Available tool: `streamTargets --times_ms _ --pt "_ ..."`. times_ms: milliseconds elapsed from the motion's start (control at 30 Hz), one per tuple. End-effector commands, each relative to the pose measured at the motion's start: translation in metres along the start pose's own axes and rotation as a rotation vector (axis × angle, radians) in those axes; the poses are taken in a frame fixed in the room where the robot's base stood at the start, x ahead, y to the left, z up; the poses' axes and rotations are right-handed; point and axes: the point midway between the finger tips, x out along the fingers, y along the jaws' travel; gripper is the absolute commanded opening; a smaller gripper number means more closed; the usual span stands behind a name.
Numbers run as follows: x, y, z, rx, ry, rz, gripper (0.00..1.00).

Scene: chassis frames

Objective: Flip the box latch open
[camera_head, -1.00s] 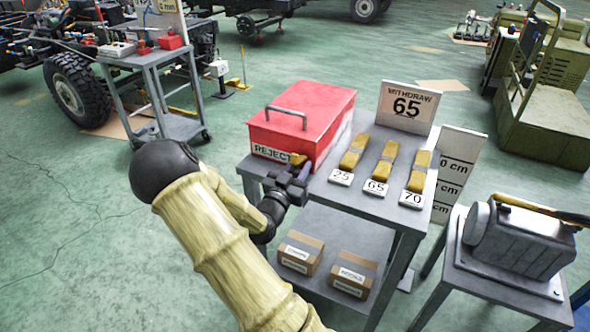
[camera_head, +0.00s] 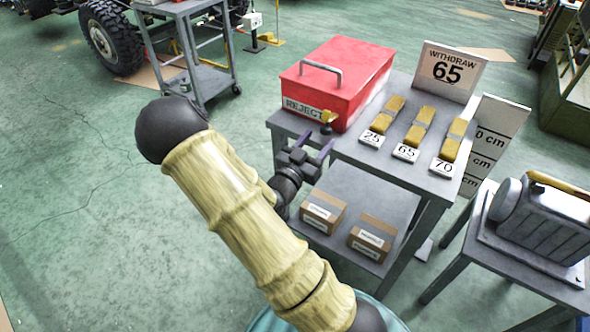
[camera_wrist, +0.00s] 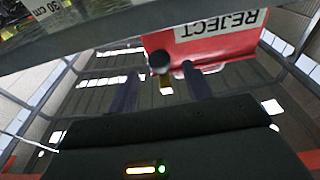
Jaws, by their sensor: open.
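The red box (camera_head: 340,82), marked REJECT and fitted with a grey lid handle, sits closed on the grey table's top. At its front right corner is a small yellow latch (camera_head: 330,116) with a dark knob; whether it is fastened is too small to tell. My gripper (camera_head: 314,146) is open and empty, just in front of the table's edge and a little below the latch, apart from it. In the wrist view, the box (camera_wrist: 222,45) appears upside down, and the latch (camera_wrist: 166,85) shows between my two fingers (camera_wrist: 160,88), beyond their tips.
The table (camera_head: 350,150) also holds several yellow bars (camera_head: 413,135) by number cards and a WITHDRAW 65 sign (camera_head: 447,70). Two cartons (camera_head: 323,212) (camera_head: 373,238) lie on its lower shelf. A grey machine (camera_head: 540,215) stands on a stand at the right. Floor at left is clear.

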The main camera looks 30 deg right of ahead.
Motion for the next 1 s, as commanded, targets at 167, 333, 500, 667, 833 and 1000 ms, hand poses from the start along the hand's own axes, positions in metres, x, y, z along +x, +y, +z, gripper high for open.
streamTargets --times_ms 167,333,500,667,833,1000 --pt "-0.038 -0.002 0.001 -0.001 -0.001 -0.006 0.5" --pt "-0.071 -0.001 0.001 -0.001 0.0 -0.006 0.5" --pt "-0.096 -0.001 0.001 0.0 0.0 -0.004 0.5" --pt "-0.105 0.0 0.0 -0.001 0.0 -0.002 0.5" --pt "-0.105 0.0 0.0 -0.001 0.001 -0.001 0.5" --pt "-0.104 0.0 0.0 0.0 0.001 -0.001 0.5"
